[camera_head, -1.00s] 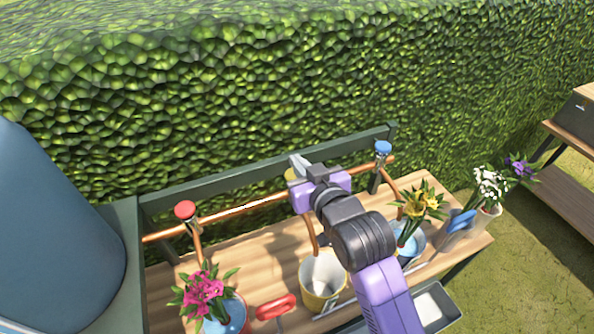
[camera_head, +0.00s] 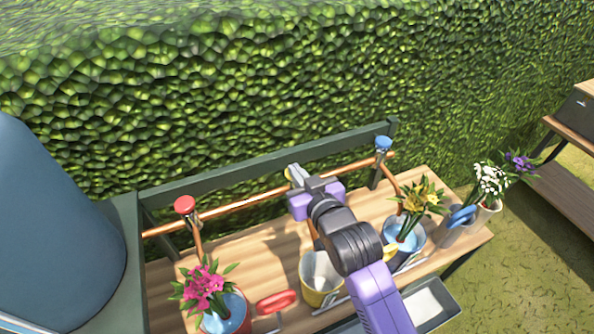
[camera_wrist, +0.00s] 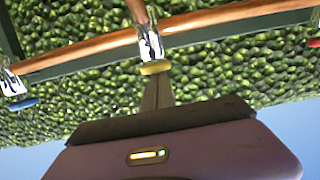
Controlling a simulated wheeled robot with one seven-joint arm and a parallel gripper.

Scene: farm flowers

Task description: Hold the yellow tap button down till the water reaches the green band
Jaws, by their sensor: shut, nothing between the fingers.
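The yellow tap button (camera_wrist: 155,67) sits at the end of a metal tap on the copper pipe in the wrist view. In the head view only a sliver of the yellow button (camera_head: 289,174) shows beside my fingers. My gripper (camera_head: 295,174) is shut and empty, its fingertips at the button; in the wrist view my gripper (camera_wrist: 157,88) overlaps the button's edge. I cannot tell whether the button is pressed. The yellow bucket (camera_head: 311,294) stands on the bench below, partly behind my arm. Its pale inside shows; I cannot make out water or a green band.
A red tap button (camera_head: 185,205) is at the left and a blue tap button (camera_head: 383,143) at the right of the copper pipe (camera_head: 262,201). Pink flowers (camera_head: 205,288) and yellow flowers (camera_head: 424,194) stand in buckets either side. A hedge (camera_head: 300,80) rises behind.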

